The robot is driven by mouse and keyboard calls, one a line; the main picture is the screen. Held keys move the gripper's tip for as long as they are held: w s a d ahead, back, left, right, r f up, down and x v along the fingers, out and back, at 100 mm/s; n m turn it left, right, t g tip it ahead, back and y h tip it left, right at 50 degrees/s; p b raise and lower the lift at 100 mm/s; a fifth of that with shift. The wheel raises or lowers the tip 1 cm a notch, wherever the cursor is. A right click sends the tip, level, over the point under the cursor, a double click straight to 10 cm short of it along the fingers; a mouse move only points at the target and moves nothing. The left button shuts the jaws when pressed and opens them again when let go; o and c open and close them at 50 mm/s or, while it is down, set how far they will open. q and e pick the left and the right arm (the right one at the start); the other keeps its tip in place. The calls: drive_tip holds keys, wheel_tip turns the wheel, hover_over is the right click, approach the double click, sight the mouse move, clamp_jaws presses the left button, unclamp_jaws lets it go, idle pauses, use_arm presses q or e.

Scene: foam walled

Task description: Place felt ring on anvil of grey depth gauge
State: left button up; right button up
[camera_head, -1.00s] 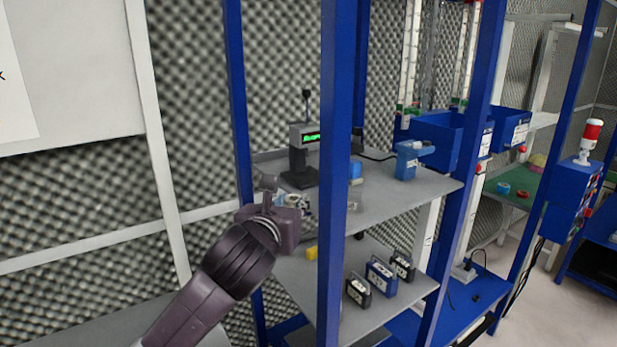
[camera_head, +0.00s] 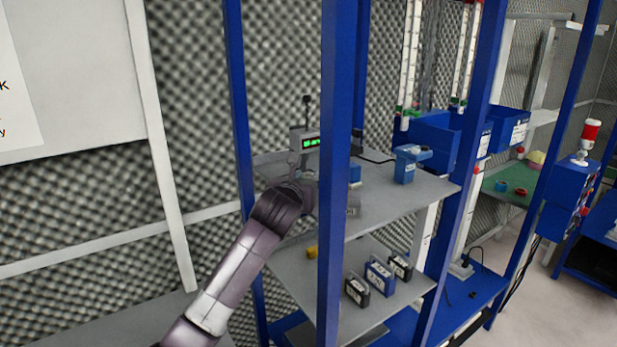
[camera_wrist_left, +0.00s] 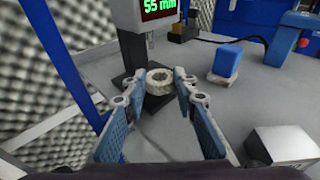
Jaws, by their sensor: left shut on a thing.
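The grey depth gauge (camera_head: 302,139) stands on the upper shelf in the head view, its green display lit. In the left wrist view the gauge's head (camera_wrist_left: 150,15) reads 55 mm, above a dark column and base. The pale felt ring (camera_wrist_left: 159,79) is between the fingertips of my left gripper (camera_wrist_left: 155,90), which is shut on it. The ring is in front of the column, over the base area; I cannot tell whether it touches the anvil, which is hidden. In the head view my arm and a blue post hide the fingertips. My right gripper is out of view.
A blue shelf post (camera_head: 335,200) stands just right of my left arm. On the upper shelf (camera_head: 395,195) are a blue block (camera_wrist_left: 226,60), a grey-white box (camera_wrist_left: 285,145) and a blue device (camera_head: 408,165). Several small cases (camera_head: 380,276) stand on the lower shelf.

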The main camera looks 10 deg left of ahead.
use_arm(q)
drive_tip(key=w, duration=0.1)
drive_tip(key=w+p, duration=0.1)
drive_tip(key=w, duration=0.1)
drive_tip(key=shift+f, duration=0.6)
drive_tip(key=shift+s+f, duration=0.1)
drive_tip(key=shift+s, duration=0.05)
drive_tip(key=shift+f, duration=0.15)
drive_tip(key=o, duration=0.8)
drive_tip(key=shift+o, duration=0.3)
